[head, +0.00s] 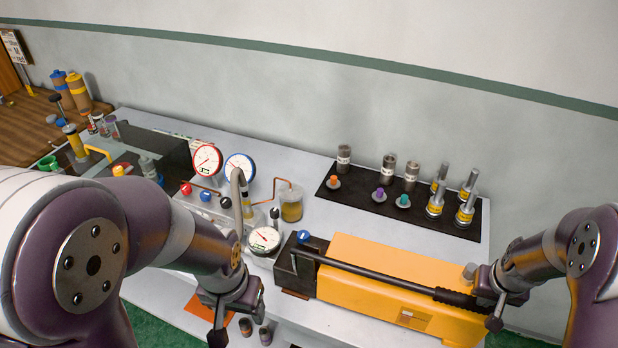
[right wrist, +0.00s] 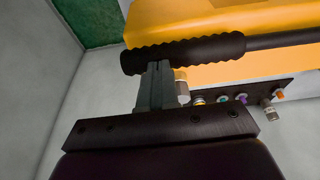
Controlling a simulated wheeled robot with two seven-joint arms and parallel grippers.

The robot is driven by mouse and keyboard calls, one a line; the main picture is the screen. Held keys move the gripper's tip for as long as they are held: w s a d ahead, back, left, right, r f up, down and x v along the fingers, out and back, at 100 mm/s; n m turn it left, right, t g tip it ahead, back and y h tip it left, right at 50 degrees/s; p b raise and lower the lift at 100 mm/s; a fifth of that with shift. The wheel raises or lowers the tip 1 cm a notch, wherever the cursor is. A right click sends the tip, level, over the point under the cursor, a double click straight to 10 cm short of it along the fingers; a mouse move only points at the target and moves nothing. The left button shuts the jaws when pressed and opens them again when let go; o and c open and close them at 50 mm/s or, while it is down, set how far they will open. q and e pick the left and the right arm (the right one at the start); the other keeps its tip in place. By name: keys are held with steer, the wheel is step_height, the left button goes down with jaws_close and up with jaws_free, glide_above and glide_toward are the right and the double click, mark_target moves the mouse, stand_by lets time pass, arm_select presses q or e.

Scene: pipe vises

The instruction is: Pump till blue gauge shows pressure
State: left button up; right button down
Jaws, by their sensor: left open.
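The blue-rimmed gauge (head: 240,167) stands at the back of the bench in the head view; its dial is too small to read surely. The yellow pump (head: 375,268) lies at the front right. Its long black lever (head: 375,275) runs low across its front to a ribbed grip, which also shows in the right wrist view (right wrist: 185,52). My right gripper (right wrist: 157,72) has its fingers close together at this grip, overlapping it; whether they touch it is unclear. My left gripper (head: 235,318) is open and empty, left of the pump, at the bench's front edge.
A red-rimmed gauge (head: 207,160), red knob (head: 186,189), blue knob (head: 206,195) and smaller gauge (head: 264,240) stand near the blue gauge. A blue-topped knob (head: 303,236) sits at the pump's left end. A black mat (head: 335,196) holds several fittings behind the pump.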

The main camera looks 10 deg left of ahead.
steer(key=shift+s+f, duration=0.25)
steer(key=shift+f, duration=0.15)
steer(key=r+p, duration=0.6)
steer(key=r, duration=0.1)
steer(key=shift+w+a, duration=0.3)
steer(key=shift+w, duration=0.1)
steer(key=shift+s+a+r+p, duration=0.15)
steer(key=shift+r+p, duration=0.15)
steer(key=shift+p, duration=0.05)
step_height(320, 180, up, 8)
steer(key=a+p, duration=0.2)
steer(key=p, duration=0.4)
steer(key=shift+w+p, duration=0.3)
steer(key=shift+w, duration=0.05)
steer(key=shift+w+d+f, duration=0.1)
steer(key=shift+d, duration=0.05)
steer(key=shift+f, duration=0.1)
